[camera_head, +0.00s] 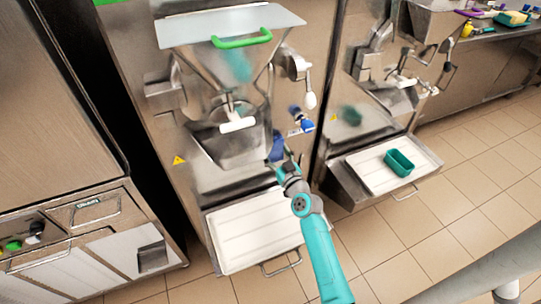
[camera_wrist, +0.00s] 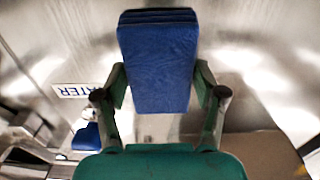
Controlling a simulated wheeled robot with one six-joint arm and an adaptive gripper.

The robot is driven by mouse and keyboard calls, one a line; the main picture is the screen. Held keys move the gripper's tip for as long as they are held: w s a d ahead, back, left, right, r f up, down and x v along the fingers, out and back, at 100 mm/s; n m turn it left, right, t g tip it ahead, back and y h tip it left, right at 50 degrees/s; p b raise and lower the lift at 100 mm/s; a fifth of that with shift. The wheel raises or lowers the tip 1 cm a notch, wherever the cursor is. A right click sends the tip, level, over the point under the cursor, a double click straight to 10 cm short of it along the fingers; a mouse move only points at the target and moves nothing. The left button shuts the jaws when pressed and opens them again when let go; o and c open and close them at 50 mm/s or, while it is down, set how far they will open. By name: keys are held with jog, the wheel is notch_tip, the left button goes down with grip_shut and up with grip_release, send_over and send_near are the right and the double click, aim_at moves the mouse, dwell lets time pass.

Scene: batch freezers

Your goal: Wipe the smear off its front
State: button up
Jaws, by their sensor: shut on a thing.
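My gripper (camera_head: 279,163) is shut on a folded blue cloth (camera_head: 277,146), just in front of the lower front of the left batch freezer (camera_head: 180,135). In the wrist view the cloth (camera_wrist: 158,62) stands out flat between the two fingers, facing a shiny steel surface. I cannot tell whether the cloth touches the steel. I cannot make out a smear for sure; the steel shows blurred reflections, and the cloth hides part of it.
A blue-handled tap (camera_head: 303,123) is close by, and it also shows in the wrist view (camera_wrist: 87,137) beside a label (camera_wrist: 72,91). A white tray (camera_head: 255,232) juts out below. A spout (camera_head: 237,124) stands left. A second machine with a green tub (camera_head: 398,163) is to the right.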

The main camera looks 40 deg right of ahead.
jog(key=shift+s+d, duration=0.1)
jog(key=shift+d, duration=0.25)
jog(key=shift+w+a+r, duration=0.1)
jog(key=shift+w+a, duration=0.15)
jog(key=shift+a, duration=0.4)
jog(key=shift+w+a+f, duration=0.1)
jog(key=shift+w+a, duration=0.2)
jog(key=shift+a, duration=0.3)
jog(key=shift+w+a+r, duration=0.1)
jog(key=shift+w+a, duration=0.15)
jog(key=shift+a, duration=0.4)
jog(key=shift+c, duration=0.5)
jog(key=v, duration=0.6)
jog(key=shift+s, duration=0.15)
